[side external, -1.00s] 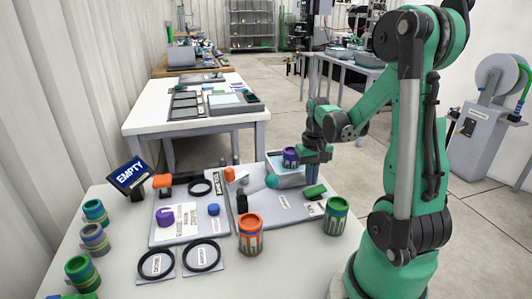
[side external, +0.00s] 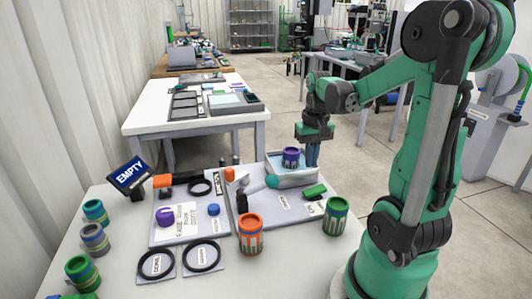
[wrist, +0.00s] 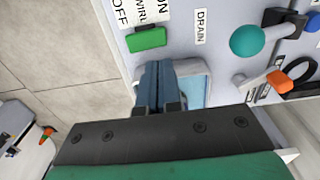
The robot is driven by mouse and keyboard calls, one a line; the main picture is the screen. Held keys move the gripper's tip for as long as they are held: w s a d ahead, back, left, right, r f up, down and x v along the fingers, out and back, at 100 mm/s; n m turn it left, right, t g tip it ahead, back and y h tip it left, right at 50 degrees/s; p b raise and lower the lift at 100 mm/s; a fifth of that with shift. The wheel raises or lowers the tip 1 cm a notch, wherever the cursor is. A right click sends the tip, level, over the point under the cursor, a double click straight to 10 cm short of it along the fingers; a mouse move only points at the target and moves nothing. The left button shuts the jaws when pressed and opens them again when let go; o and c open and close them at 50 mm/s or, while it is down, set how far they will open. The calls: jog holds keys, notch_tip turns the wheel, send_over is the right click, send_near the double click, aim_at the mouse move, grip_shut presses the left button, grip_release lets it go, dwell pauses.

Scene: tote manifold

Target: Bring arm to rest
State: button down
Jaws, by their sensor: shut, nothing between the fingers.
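My gripper (side external: 312,164) is shut and empty. It points down beside the right side of the pale blue-lined drain tray (side external: 273,158), higher than the tray. A purple and dark banded container (side external: 291,158) stands upright in the tray, apart from my fingers. In the wrist view my gripper's blue fingers (wrist: 156,66) are together and overlap the left part of the tray (wrist: 196,92). The container does not show clearly there.
An orange-topped container (side external: 250,236) and a green-topped one (side external: 336,216) stand at the table's front. A panel with a green block (side external: 314,191) and teal ball (side external: 272,181) lies near. An "EMPTY" sign (side external: 131,175) stands left. Open floor lies right of the table.

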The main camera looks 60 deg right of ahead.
jog(key=w+a+r+n+t, duration=0.1)
jog(key=w+a+n+t, duration=0.2)
jog(key=a, duration=0.7)
jog(key=w+a+r+n+t, duration=0.2)
jog(key=w+a+n+t, duration=0.1)
jog(key=a, duration=0.8)
jog(key=n+t, duration=0.1)
jog(key=n, duration=0.1)
jog(key=shift+w+r+n, duration=0.15)
jog(key=shift+r+n, duration=0.05)
jog(key=shift+n, duration=0.2)
